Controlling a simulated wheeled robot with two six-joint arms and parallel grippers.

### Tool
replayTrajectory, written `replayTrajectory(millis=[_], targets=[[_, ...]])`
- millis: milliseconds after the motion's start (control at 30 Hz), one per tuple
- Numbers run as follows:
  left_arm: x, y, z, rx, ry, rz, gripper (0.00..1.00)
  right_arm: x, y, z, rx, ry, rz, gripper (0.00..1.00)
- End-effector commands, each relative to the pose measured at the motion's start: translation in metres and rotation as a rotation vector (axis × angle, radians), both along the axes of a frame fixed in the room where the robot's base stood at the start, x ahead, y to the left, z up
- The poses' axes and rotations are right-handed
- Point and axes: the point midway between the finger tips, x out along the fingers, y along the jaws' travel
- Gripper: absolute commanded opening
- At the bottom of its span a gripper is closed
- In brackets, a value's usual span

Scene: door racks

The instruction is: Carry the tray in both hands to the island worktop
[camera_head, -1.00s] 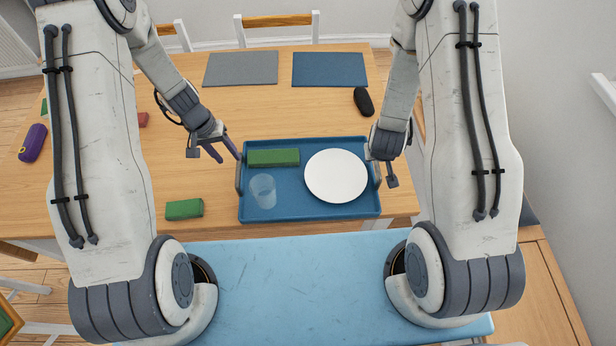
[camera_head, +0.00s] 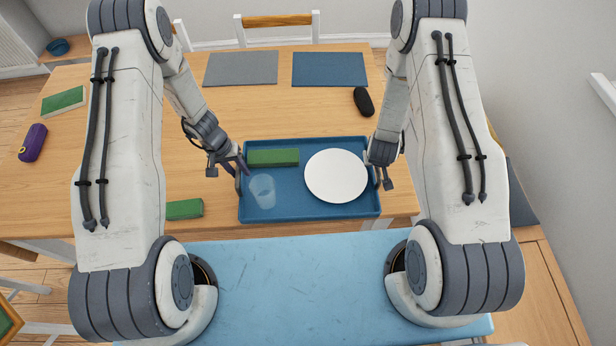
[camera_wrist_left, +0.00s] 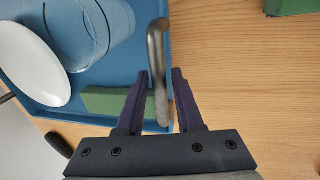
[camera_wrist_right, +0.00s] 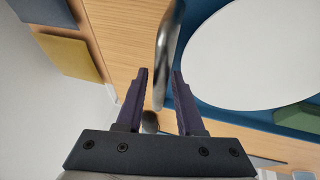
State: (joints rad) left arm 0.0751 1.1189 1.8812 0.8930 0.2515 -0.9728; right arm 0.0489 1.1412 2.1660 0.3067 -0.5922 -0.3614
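The blue tray (camera_head: 320,211) lies on the wooden table near its front edge. It carries a white plate (camera_head: 336,176), a clear cup (camera_head: 263,191) and a green box (camera_head: 273,157). My left gripper (camera_head: 238,171) is at the tray's left handle; in the left wrist view its open fingers stand either side of that handle (camera_wrist_left: 158,75). My right gripper (camera_head: 383,181) is at the right handle; in the right wrist view its open fingers straddle that handle (camera_wrist_right: 165,55), with gaps showing. The cup appears upright on the tray.
Another green box (camera_head: 184,209) lies left of the tray, partly behind my left arm. Grey (camera_head: 241,69) and blue (camera_head: 329,70) placemats, a black case (camera_head: 363,101) and a purple case (camera_head: 33,143) lie on the table (camera_head: 290,115). Chairs stand around it.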

Motion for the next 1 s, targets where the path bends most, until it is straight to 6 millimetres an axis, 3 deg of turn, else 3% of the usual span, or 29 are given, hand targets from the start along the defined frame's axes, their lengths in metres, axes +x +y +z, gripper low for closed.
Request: replayTrajectory(millis=[33,67,100,1000], targets=[[0.0000,0.0000,0.0001,0.000,0.000,0.000,0.11,0.0000,0.0000,0.0001,0.000,0.000,0.000,0.13],[0.0000,0.0000,0.0002,0.000,0.000,0.000,0.00,0.0000,0.0000,0.0001,0.000,0.000,0.000,0.01],[0.0000,0.0000,0.0002,0.000,0.000,0.000,0.00,-0.0001,0.0000,0.0002,0.000,0.000,0.000,0.00],[0.0000,0.0001,0.0006,-0.001,0.000,0.000,0.00,0.0000,0.0002,0.0005,0.000,0.000,0.000,0.00]])
